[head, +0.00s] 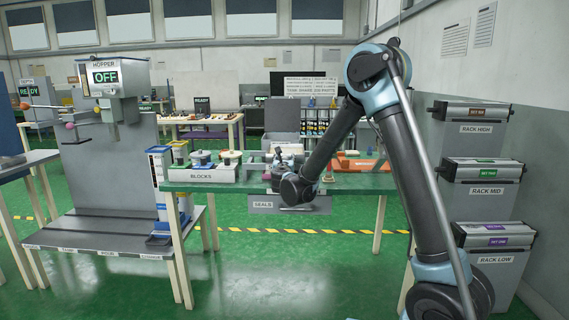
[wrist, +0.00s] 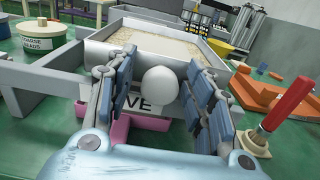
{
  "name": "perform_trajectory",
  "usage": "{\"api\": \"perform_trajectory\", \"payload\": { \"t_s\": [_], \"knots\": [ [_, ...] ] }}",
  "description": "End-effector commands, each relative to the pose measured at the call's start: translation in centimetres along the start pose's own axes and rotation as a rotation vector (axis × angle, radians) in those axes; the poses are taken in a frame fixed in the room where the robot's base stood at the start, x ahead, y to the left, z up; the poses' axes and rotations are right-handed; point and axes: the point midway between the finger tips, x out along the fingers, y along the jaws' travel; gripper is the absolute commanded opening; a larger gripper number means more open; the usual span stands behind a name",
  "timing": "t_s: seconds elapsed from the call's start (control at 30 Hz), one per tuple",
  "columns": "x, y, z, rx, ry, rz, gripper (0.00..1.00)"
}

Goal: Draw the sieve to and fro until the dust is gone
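The sieve (wrist: 108,38) is a grey-white tray on a frame, with pale grainy material (wrist: 160,38) spread inside it. In the wrist view, a round white knob (wrist: 160,86) sticks out from its near wall, over a label of which "VE" shows. My gripper (wrist: 163,72) is open, one finger on each side of the knob, with a visible gap on the left and a smaller one on the right. A pink tray (wrist: 122,135) lies below the sieve, partly hidden by my fingers. In the head view, my gripper (head: 281,163) is small over the green table (head: 350,184), and the sieve is mostly hidden.
A tub labelled "COARSE BEADS" (wrist: 42,38) stands left of the sieve. An orange holder (wrist: 272,100) and a red-handled tool (wrist: 286,106) are at right. A blocks tray (head: 205,174) and hopper stand (head: 110,170) are left; drawer racks (head: 488,180) are right.

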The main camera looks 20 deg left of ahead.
Motion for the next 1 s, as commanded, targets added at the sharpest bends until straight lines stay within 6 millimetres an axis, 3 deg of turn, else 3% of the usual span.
{"api": "perform_trajectory", "payload": {
  "t_s": [0.37,0.8,1.0],
  "knots": [
    [-1.1,0.1,0.0,0.0,0.0,0.002,0.48],
    [-9.0,0.0,-0.1,0.001,0.001,0.002,0.48],
    [-11.3,0.0,-0.1,0.001,0.001,0.001,0.48]
  ]
}}
